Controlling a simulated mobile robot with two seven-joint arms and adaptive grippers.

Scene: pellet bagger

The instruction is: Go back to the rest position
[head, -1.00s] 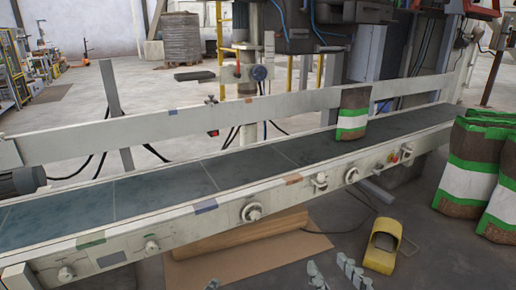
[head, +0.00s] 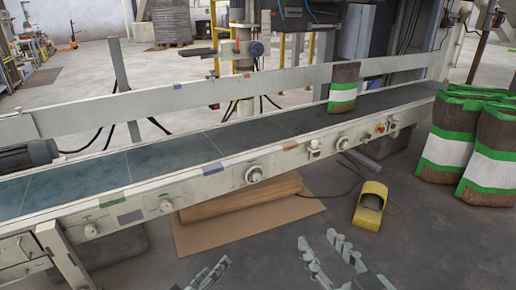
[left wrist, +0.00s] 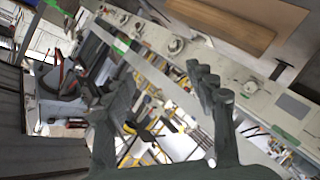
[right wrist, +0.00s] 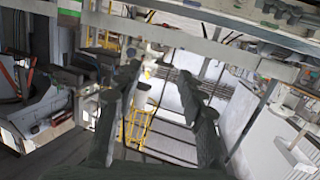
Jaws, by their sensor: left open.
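My left gripper (head: 210,272) is partly in view at the bottom of the head view, low in front of the conveyor. Its two fingers are apart in the left wrist view (left wrist: 157,85), with nothing between them. My right gripper (head: 324,246) is at the bottom right of centre in the head view, over the floor. Its fingers are spread and empty, as the right wrist view also shows (right wrist: 158,72). Neither gripper touches anything that I can see.
A conveyor (head: 170,161) crosses the view, with a brown, green and white bag (head: 343,88) upright on it. Several similar bags (head: 445,150) stand at the right. A yellow pedal-like object (head: 369,207) and flat cardboard (head: 245,228) lie on the floor. Floor before the conveyor is mostly clear.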

